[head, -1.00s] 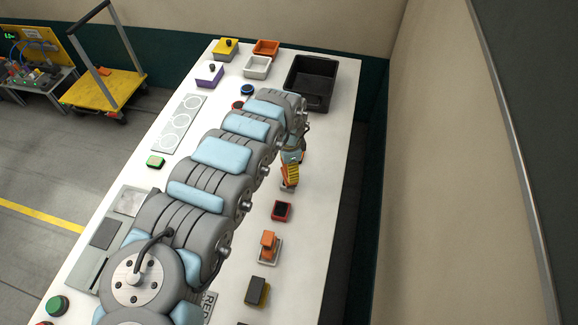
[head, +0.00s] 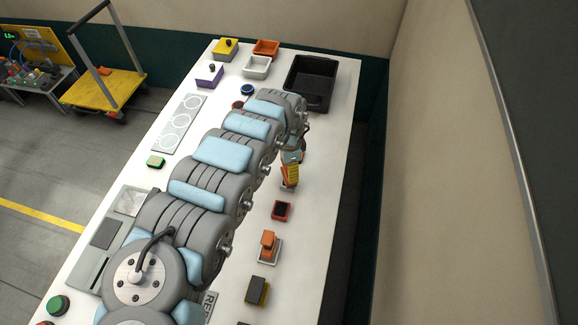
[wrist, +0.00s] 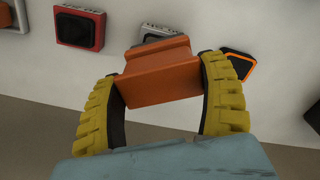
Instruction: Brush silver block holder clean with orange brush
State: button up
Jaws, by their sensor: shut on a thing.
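My gripper (wrist: 158,105), with yellow ribbed fingers, is shut on an orange piece (wrist: 155,72) with a stepped, block-like shape, which looks like the orange brush. Its underside and any bristles are hidden. A silver holder (wrist: 161,34) shows just behind the orange piece in the wrist view, mostly covered by it; I cannot tell whether they touch. In the head view my gripper (head: 289,176) is low over the white table, beyond the red holder. Another orange piece (head: 268,240) stands on a silver base (head: 277,255) nearer the camera.
The red holder with a black top (head: 281,211) stands close by; it also shows in the wrist view (wrist: 80,27). An orange-edged black piece (wrist: 238,65) lies to the right. A yellow-and-black block (head: 257,290) is nearer. A black bin (head: 311,83) stands at the far end.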

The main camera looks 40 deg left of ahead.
jog(key=shift+d+p, duration=0.1)
jog(key=shift+p, duration=0.2)
jog(key=shift+s+d+r, duration=0.1)
jog(key=shift+s+d+p, duration=0.2)
jog(key=shift+d+p, duration=0.1)
jog(key=shift+p, duration=0.5)
jog(key=shift+f, duration=0.2)
jog(key=shift+w+a+b, duration=0.3)
jog(key=shift+b, duration=0.3)
jog(key=shift+w+a+b, duration=0.3)
jog(key=shift+a+b, duration=0.4)
jog(key=shift+b, duration=0.05)
jog(key=shift+s+d+r+p, duration=0.1)
jog(key=shift+d+r+p, duration=0.1)
jog(key=shift+p, duration=0.3)
